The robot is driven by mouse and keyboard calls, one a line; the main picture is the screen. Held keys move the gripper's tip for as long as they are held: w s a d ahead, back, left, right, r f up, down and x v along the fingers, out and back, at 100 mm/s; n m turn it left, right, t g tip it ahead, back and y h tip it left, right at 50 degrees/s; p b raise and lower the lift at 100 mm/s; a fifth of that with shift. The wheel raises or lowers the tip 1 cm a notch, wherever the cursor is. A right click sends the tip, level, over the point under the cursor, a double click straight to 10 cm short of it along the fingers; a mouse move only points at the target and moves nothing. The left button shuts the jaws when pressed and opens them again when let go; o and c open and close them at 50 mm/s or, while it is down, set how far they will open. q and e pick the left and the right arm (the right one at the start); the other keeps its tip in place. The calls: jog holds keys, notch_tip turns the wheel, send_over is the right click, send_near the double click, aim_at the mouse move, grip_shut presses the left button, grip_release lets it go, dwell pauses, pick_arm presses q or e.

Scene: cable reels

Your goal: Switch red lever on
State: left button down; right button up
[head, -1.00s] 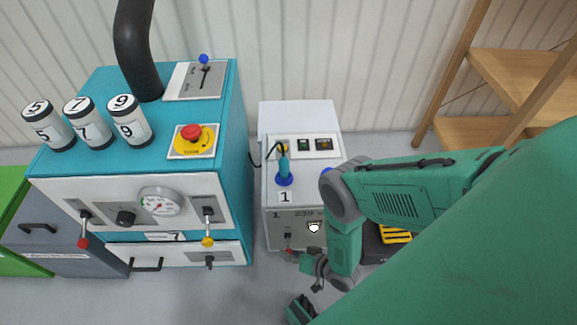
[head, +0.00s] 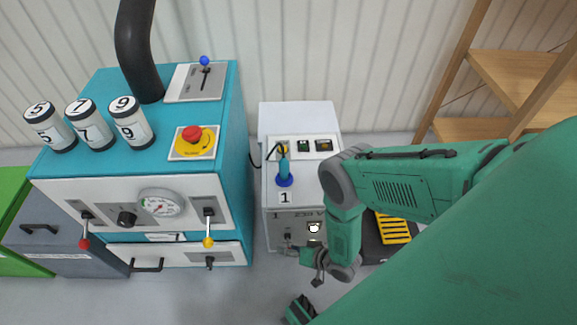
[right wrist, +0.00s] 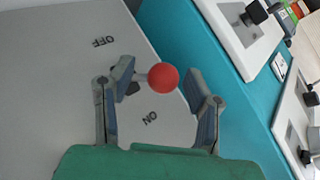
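The lever with a round red knob (right wrist: 163,76) is on a grey panel marked OFF and ON in the right wrist view. In the head view its panel is low on the front of the white cabinet (head: 300,118), and my gripper hides most of the knob. My right gripper (right wrist: 162,88) is open. Its fingers stand on either side of the red knob, with a gap visible on both sides. In the head view the right gripper (head: 291,250) is close to the cabinet's front.
A teal machine (head: 236,150) stands left of the cabinet, with another red-knobbed lever (head: 84,244), a yellow-knobbed lever (head: 208,242) and a red emergency button (head: 192,133). A blue handle (head: 284,172) stands on the cabinet. Wooden shelves (head: 505,75) are at right.

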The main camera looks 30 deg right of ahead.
jog(key=shift+s+a+f, duration=0.1)
jog(key=shift+s, duration=0.05)
jog(key=shift+s, duration=0.25)
jog(key=v, duration=1.1)
jog(key=shift+d+r, duration=0.2)
jog(key=shift+r, duration=0.05)
